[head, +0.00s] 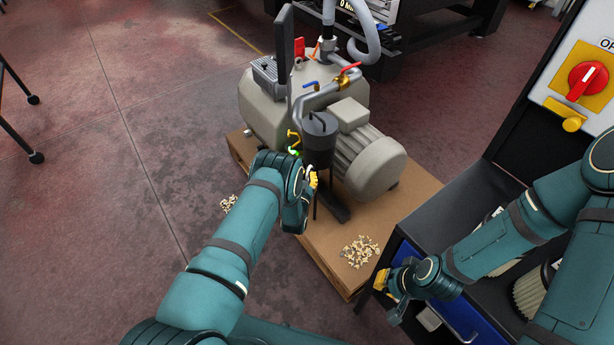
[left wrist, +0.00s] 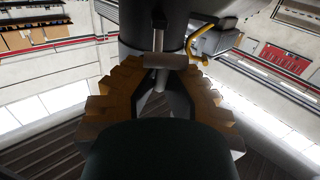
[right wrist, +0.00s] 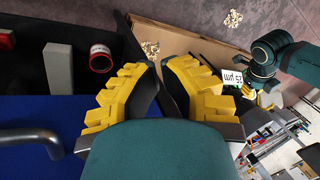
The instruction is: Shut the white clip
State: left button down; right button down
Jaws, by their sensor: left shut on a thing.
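My left gripper (head: 311,180) is at the lower side of the dark filter canister (head: 319,150) on the pump. In the left wrist view its yellow fingers (left wrist: 164,78) close around a small pale grey-white piece (left wrist: 165,61) with a thin metal rod above it. This piece appears to be the white clip, against the dark cylinder; my gripper hides it in the head view. My right gripper (head: 386,289) hangs empty beside the pallet, its fingertips (right wrist: 160,68) close together with a narrow gap in the right wrist view.
The pump (head: 370,160) stands on a cardboard-topped pallet (head: 315,245). Small loose pieces (head: 360,251) lie on it. A black cabinet with a blue drawer (head: 455,318) is close to my right gripper. A red switch (head: 588,80) is at right.

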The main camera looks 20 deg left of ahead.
dwell(0.3)
pick_arm(q)
jog(key=shift+c, duration=2)
grip_release()
jog(key=s, duration=1.2)
jog(key=shift+d+r, duration=0.2)
jog(key=shift+d, duration=0.2)
